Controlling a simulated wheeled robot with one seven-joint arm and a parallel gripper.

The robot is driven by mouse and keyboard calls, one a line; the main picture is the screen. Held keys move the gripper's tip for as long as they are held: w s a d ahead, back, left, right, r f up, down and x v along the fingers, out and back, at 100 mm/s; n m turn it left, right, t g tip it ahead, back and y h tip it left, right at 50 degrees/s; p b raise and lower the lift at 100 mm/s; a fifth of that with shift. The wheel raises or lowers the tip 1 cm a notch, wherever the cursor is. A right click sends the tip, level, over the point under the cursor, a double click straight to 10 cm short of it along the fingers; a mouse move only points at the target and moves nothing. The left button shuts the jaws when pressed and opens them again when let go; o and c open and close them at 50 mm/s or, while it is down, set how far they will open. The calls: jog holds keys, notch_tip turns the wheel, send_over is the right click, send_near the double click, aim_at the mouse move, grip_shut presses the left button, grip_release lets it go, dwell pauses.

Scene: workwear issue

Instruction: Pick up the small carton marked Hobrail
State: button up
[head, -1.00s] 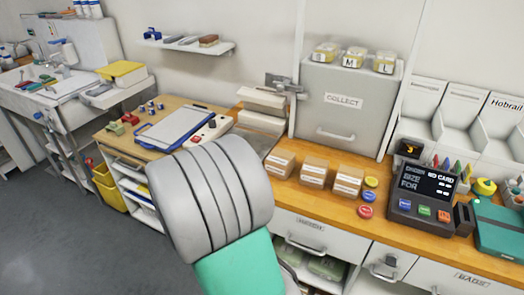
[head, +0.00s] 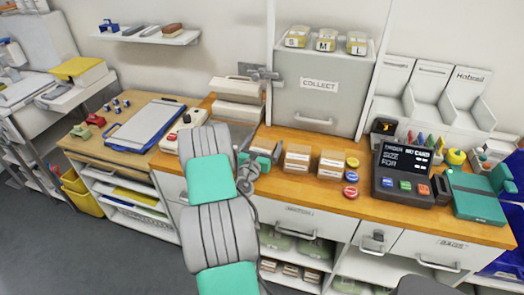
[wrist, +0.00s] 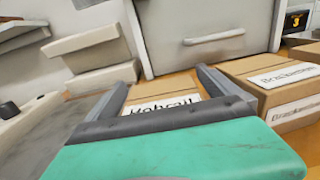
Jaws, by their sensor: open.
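The small carton marked Hobrail (wrist: 163,92) is brown with a white label and stands on the wooden counter. In the wrist view it shows ahead, between the two fingers of my gripper (wrist: 160,84); the teal palm hides the lower part of its label. The fingers are open, and I cannot tell whether they touch the carton. In the head view my gripper (head: 258,160) is at the left end of the carton row, and my arm and gripper mostly hide the Hobrail carton there.
Another labelled carton (wrist: 283,90) stands close on the right; two cartons (head: 297,159) (head: 331,164) show in the head view. A grey COLLECT cabinet (head: 321,95) rises behind. Stacked pale trays (head: 238,101) are at the left. Coloured buttons (head: 351,177) and a card terminal (head: 403,172) lie right.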

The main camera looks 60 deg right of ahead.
jog(key=shift+d, duration=0.35)
jog(key=c, duration=1.5)
